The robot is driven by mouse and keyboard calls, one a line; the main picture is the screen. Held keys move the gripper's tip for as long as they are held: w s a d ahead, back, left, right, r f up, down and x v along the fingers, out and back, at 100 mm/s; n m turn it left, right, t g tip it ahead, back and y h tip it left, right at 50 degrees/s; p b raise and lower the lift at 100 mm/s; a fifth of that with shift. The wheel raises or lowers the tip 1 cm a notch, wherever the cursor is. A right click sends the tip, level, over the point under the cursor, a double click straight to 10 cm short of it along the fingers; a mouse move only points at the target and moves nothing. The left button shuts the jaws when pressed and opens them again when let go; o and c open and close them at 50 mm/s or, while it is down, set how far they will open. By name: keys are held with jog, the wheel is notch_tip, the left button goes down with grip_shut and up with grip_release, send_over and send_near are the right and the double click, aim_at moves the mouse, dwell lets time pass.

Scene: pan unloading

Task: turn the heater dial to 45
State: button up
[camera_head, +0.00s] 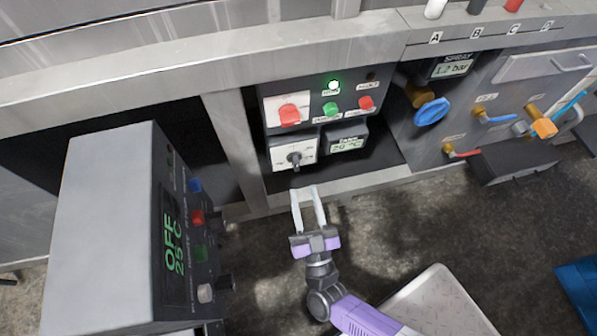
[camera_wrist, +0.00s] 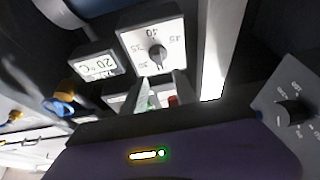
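The heater dial is a black knob (camera_head: 295,159) on a white numbered plate (camera_head: 307,153), on the front of a dark control box. It also shows in the wrist view as a knob (camera_wrist: 158,57) on the plate, with numbers around it. I cannot read its exact setting. A small display (camera_head: 347,144) to its right reads about 20 °C; it also shows in the wrist view (camera_wrist: 97,66). My gripper (camera_head: 307,190) is open and empty, with its two pale fingers apart. Its tips are just short of the dial and not touching it.
A grey box (camera_head: 107,211) with a display reading "OFF 25 C" and several knobs stands at left. Red and green buttons (camera_head: 331,109) sit above the dial. A blue valve handle (camera_head: 432,111) and pipes are at right. A metal plate (camera_head: 440,305) lies low right.

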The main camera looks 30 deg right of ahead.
aim_at(297, 166)
jog(key=b+x, duration=0.1)
jog(key=x, duration=0.6)
jog(key=shift+c, duration=0.2)
grip_shut()
